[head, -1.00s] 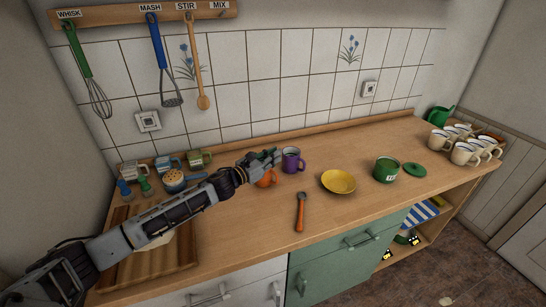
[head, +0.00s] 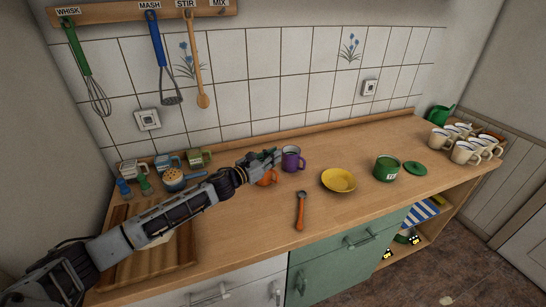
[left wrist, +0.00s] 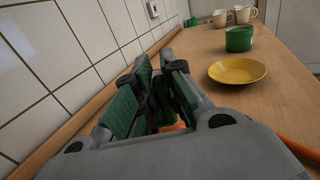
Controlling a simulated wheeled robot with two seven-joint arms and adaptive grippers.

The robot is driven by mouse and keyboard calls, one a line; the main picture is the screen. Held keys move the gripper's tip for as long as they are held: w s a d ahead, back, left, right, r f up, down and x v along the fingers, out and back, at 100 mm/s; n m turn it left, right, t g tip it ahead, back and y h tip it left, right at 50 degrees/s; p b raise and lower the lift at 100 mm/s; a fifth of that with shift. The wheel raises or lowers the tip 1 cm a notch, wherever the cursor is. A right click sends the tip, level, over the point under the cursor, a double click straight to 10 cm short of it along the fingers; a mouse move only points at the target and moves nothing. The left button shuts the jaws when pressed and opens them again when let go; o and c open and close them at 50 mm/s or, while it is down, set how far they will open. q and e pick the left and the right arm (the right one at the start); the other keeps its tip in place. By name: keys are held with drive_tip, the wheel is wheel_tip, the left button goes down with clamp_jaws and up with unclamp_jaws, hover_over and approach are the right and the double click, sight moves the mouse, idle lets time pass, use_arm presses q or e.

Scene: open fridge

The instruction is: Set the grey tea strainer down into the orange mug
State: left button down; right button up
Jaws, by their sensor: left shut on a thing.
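The orange mug (head: 268,179) stands on the wooden counter, partly hidden behind my left gripper in the head view. A sliver of orange also shows under the fingers in the left wrist view (left wrist: 177,126). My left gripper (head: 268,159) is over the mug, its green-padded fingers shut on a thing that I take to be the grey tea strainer. The fingers cover nearly all of it, and only a dark bit shows between the pads. I cannot tell whether it is inside the mug or above it. My right gripper is in neither view.
A purple mug (head: 292,159) stands close to the right of my gripper. A yellow bowl (head: 339,180), a green pot (head: 386,169) and an orange-handled tool (head: 300,211) lie farther right. The tiled wall is close behind.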

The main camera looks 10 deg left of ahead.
use_arm(q)
drive_tip(key=shift+f+b, duration=0.5)
drive_tip(key=shift+f, duration=0.1)
idle(1.4)
drive_tip(key=c, duration=1)
unclamp_jaws()
drive_tip(key=shift+c, duration=0.2)
drive_tip(key=shift+s+d, duration=0.1)
drive_tip(key=shift+d, duration=0.05)
drive_tip(key=shift+s+d, duration=0.65)
drive_tip(key=shift+d, duration=0.35)
drive_tip(key=shift+w+a, duration=0.4)
drive_tip(key=shift+a, duration=0.2)
drive_tip(key=shift+w+a, duration=0.35)
drive_tip(key=shift+a, duration=0.2)
drive_tip(key=shift+r, duration=0.15)
